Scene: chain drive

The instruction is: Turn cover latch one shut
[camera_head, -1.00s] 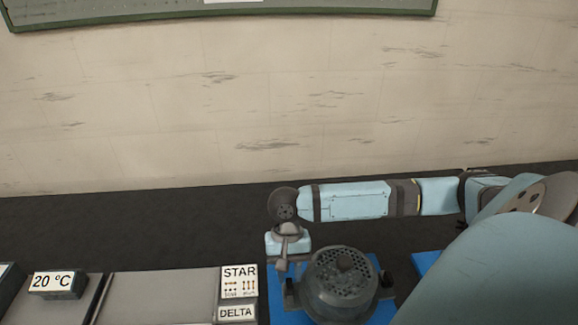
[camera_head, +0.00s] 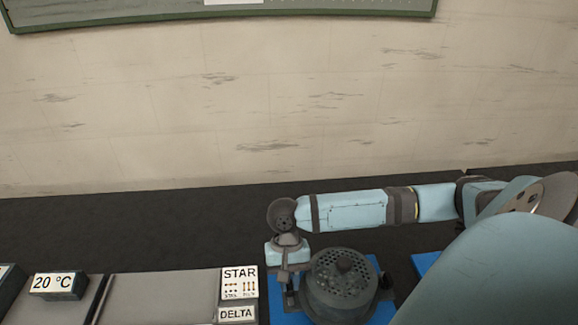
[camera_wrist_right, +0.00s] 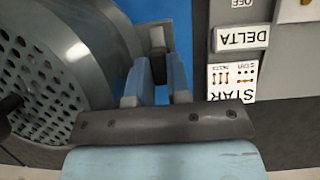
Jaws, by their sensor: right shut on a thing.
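A round grey housing with a perforated cover (camera_head: 343,280) stands on a blue base (camera_head: 378,312) at the bottom of the head view. It also fills the left of the right wrist view (camera_wrist_right: 45,60). My right gripper (camera_head: 286,280) is at the left side of this housing. In the right wrist view its two light-blue fingers (camera_wrist_right: 158,82) are shut on a small dark latch (camera_wrist_right: 158,64) with a grey end, beside the housing's rim. The fingers partly hide the latch. Another dark latch-like piece (camera_head: 386,283) shows at the housing's right. I cannot tell any number on the latches. My left gripper is not in view.
A grey panel with STAR (camera_head: 239,281) and DELTA (camera_head: 237,314) labels stands close to the left of my right gripper. A 20 °C block (camera_head: 57,283) is farther left. The dark surface behind is clear up to the pale wall (camera_head: 250,110).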

